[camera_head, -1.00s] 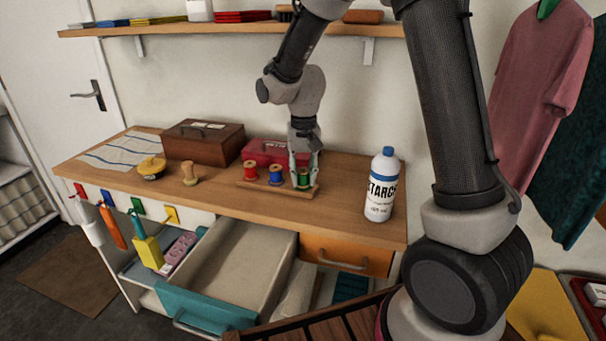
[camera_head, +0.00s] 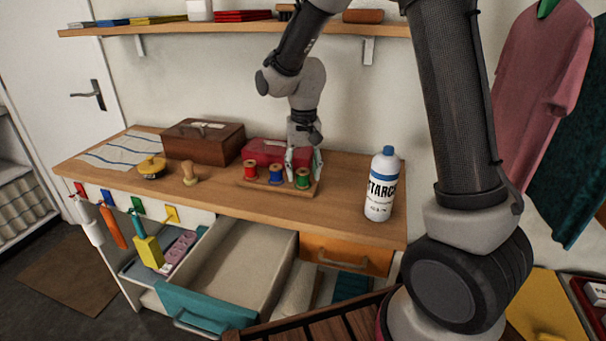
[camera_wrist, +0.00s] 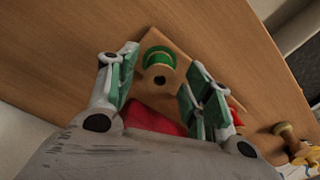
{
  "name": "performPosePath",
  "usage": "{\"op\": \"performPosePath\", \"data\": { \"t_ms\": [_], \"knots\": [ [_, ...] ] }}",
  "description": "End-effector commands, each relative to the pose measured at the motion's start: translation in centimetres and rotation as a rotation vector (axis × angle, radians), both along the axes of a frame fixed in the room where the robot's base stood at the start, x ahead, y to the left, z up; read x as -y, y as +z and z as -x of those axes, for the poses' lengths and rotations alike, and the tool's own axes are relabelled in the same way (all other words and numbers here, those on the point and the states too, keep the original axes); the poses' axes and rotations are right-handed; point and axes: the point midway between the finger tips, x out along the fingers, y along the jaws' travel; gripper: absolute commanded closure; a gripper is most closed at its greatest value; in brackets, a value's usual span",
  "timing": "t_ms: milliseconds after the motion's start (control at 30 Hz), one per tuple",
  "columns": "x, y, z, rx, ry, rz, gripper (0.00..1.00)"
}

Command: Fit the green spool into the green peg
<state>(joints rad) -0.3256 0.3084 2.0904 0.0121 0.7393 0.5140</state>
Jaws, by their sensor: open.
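The green spool (camera_head: 303,178) stands upright at the right end of a small wooden rack (camera_head: 262,187), beside a blue spool (camera_head: 276,175) and a red spool (camera_head: 250,170). The green peg is not visible; I cannot tell how deep the spool sits. In the wrist view the green spool (camera_wrist: 158,58) shows a wooden flange with a dark centre hole. My gripper (camera_head: 304,160) is open, pointing down just above and behind the green spool. Its pads (camera_wrist: 160,78) are spread to either side in the wrist view, with nothing gripped.
A red box (camera_head: 268,151) stands behind the rack, close to my gripper. A starch bottle (camera_head: 381,186) stands to the right. A wooden box (camera_head: 204,142), a yellow tin (camera_head: 152,168) and a wooden piece (camera_head: 189,174) are to the left. An open drawer (camera_head: 235,265) lies below the worktop.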

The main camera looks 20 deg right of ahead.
Motion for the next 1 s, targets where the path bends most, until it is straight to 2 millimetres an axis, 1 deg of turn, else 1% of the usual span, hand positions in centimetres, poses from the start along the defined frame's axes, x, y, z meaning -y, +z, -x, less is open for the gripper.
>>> {"op": "performPosePath", "data": {
  "t_ms": [33,100,233,333,500,567,633,667,767,800,867,900,967,1000],
  "knots": [
    [0.0,1.1,-0.1,0.006,0.000,-0.002,0.49],
    [0.0,2.4,-0.1,0.005,0.000,-0.002,0.49],
    [0.0,4.5,-0.1,0.005,0.000,-0.001,0.49],
    [0.0,5.5,-0.1,0.003,0.000,0.000,0.49],
    [0.1,6.0,0.0,0.002,0.000,-0.001,0.49],
    [0.4,6.4,0.3,0.006,0.001,-0.002,0.49],
    [1.2,7.3,0.9,0.022,0.006,-0.006,0.49],
    [1.6,7.9,1.3,0.030,0.010,-0.008,0.49],
    [3.9,10.5,3.6,0.073,0.027,-0.017,0.49],
    [5.0,11.7,4.9,0.095,0.037,-0.020,0.49],
    [6.7,13.3,7.1,0.128,0.055,-0.021,0.49],
    [7.8,14.2,8.6,0.151,0.067,-0.022,0.49],
    [9.2,15.4,11.0,0.184,0.083,-0.019,0.49],
    [10.1,16.0,12.6,0.208,0.095,-0.017,0.49]
  ]
}}
